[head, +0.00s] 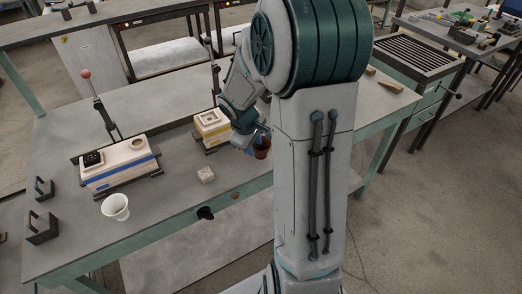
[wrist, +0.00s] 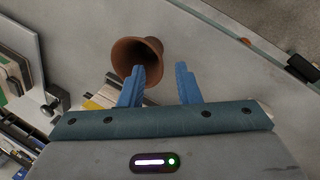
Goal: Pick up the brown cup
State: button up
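The brown cup (wrist: 138,55) stands on the workbench, just beyond and slightly left of my gripper (wrist: 160,75) in the wrist view. My two blue fingers are spread apart with bare bench seen between them. The left finger overlaps the near right edge of the cup; I cannot tell whether it touches.
A white cup (head: 115,207) stands at the bench's front left. Two box moulds, one with a blue stripe (head: 120,165) and one with a yellow stripe (head: 212,128), stand on the bench. The bench front between the cups is mostly clear.

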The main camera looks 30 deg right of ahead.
aim_at(256, 150)
jog(key=shift+x, duration=2.3)
jog(key=shift+w, duration=0.1)
grip_shut()
